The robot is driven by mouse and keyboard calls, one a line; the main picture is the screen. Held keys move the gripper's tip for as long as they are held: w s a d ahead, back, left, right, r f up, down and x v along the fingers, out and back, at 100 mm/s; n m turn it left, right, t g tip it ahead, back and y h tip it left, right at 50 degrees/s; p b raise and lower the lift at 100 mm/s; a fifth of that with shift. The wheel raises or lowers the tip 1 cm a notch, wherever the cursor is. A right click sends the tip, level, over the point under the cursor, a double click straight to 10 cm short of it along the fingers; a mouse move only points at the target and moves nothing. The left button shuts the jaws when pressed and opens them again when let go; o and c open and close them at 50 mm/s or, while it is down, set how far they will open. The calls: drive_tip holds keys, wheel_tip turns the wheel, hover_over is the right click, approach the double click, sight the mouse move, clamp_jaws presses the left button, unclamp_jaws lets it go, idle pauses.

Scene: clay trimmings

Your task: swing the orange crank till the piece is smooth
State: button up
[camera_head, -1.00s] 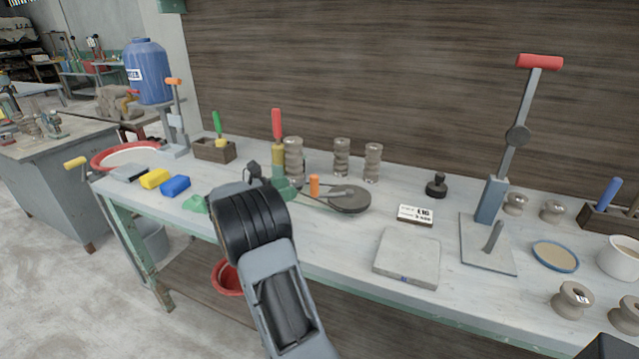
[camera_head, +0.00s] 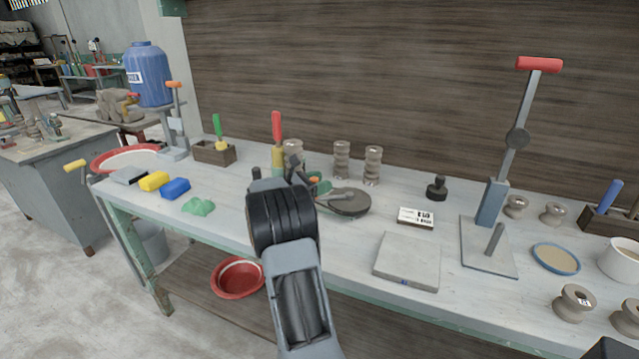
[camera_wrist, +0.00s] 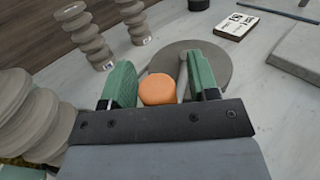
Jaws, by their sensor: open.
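The orange crank knob (camera_wrist: 158,89) sits between the two green fingers of my gripper (camera_wrist: 155,88) in the wrist view. In the head view only a bit of the orange knob (camera_head: 314,180) shows past my gripper (camera_head: 296,172). The crank's grey round disc (camera_head: 345,203) lies on the bench to the right of the gripper, and it also shows behind the fingers in the wrist view (camera_wrist: 205,62). The piece being smoothed cannot be made out for certain.
Ribbed clay pieces (camera_head: 373,166) stand behind the disc. A white label card (camera_head: 416,218) and a flat grey slab (camera_head: 408,260) lie to the right. A red-handled lever press (camera_head: 492,205) stands farther right. Sponges (camera_head: 175,187) and green clay (camera_head: 198,207) lie left.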

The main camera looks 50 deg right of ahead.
clamp_jaws()
idle(0.4)
